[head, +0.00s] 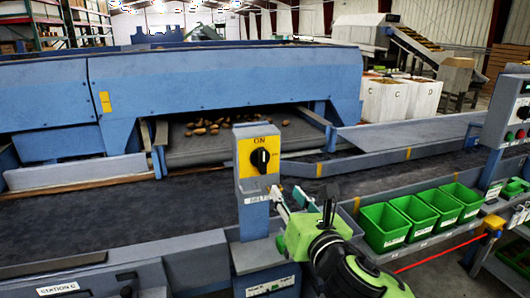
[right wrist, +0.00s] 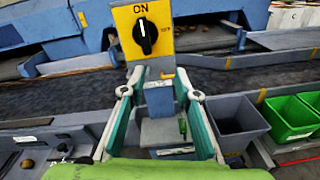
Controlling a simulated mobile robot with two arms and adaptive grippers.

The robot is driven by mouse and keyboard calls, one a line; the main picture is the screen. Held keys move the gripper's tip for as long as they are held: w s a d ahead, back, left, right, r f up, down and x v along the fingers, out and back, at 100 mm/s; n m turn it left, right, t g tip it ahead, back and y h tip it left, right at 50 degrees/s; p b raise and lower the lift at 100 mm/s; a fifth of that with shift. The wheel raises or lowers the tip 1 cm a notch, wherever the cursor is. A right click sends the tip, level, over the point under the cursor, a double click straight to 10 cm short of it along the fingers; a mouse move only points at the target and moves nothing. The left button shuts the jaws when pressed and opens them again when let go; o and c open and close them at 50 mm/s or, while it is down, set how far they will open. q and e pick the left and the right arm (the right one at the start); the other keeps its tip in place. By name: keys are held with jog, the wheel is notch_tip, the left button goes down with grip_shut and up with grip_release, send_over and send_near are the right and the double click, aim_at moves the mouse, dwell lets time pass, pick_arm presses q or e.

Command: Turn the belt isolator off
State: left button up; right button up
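The belt isolator is a black rotary knob (head: 260,160) on a yellow plate (head: 246,170) at the top of a grey-blue post. In the right wrist view the knob (right wrist: 145,35) stands upright, its white mark towards the word ON at the top; a small label is at the plate's right. My right gripper (head: 288,195) is green and grey and sits below and to the right of the knob in the head view. In the right wrist view its two fingers (right wrist: 160,80) are spread apart with nothing between them, below the plate. My left gripper is not in view.
A dark conveyor belt (head: 120,212) runs behind the post. Potatoes (head: 205,127) lie on a roller bed under the blue machine (head: 225,85). Green bins (head: 384,228) stand right of my gripper, with a grey bin (right wrist: 237,122) beside them. A button panel (head: 515,115) is at far right.

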aim_at(264, 157)
notch_tip(264, 157, up, 5)
jog(key=s+a+n, duration=0.1)
jog(key=s+n, duration=0.1)
jog(key=n, duration=0.1)
jog(key=shift+t+y, duration=0.3)
jog(key=shift+y, duration=0.1)
jog(key=p+x, duration=0.1)
jog(key=x, duration=0.3)
jog(key=p+x, duration=0.1)
jog(key=x, duration=0.3)
jog(key=p+x, duration=0.1)
jog(key=x, duration=0.3)
jog(key=shift+w+a+f, duration=0.25)
jog(key=shift+a+f, duration=0.05)
grip_shut()
